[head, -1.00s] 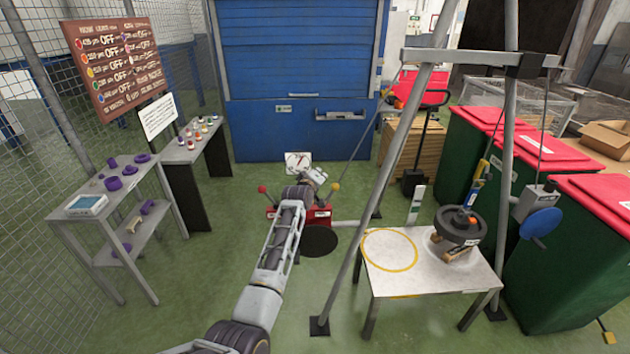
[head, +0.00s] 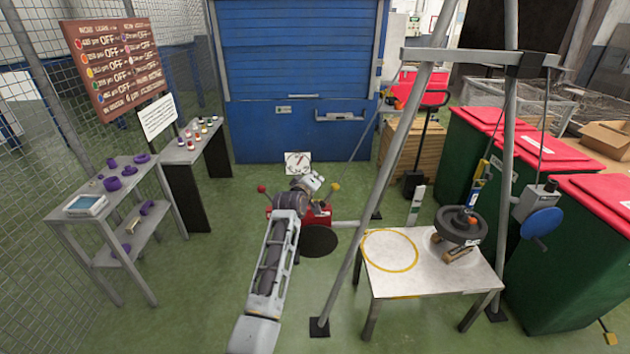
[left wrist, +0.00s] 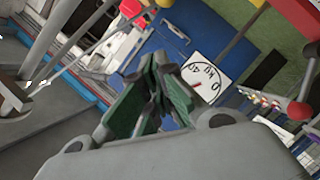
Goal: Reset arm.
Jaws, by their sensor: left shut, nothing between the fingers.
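My left arm reaches from the bottom of the head view toward a red unit (head: 318,216) with a red knob (head: 262,189) and a yellow knob (head: 335,187). My left gripper (head: 316,180) is in front of the white dial plate (head: 298,163), apart from it as far as I can tell; its fingertips are hard to make out there. In the left wrist view the green-padded fingers (left wrist: 154,88) are shut together with nothing between them. The dial plate (left wrist: 207,76) shows beyond them, and a red ball knob (left wrist: 299,111) is at right. My right gripper is not in view.
A tripod frame leg (head: 380,170) stands just right of my arm. A white table (head: 425,275) carries a dark round weight (head: 458,226). Shelves (head: 120,205) with purple parts stand at left. The green floor between shelves and arm is clear.

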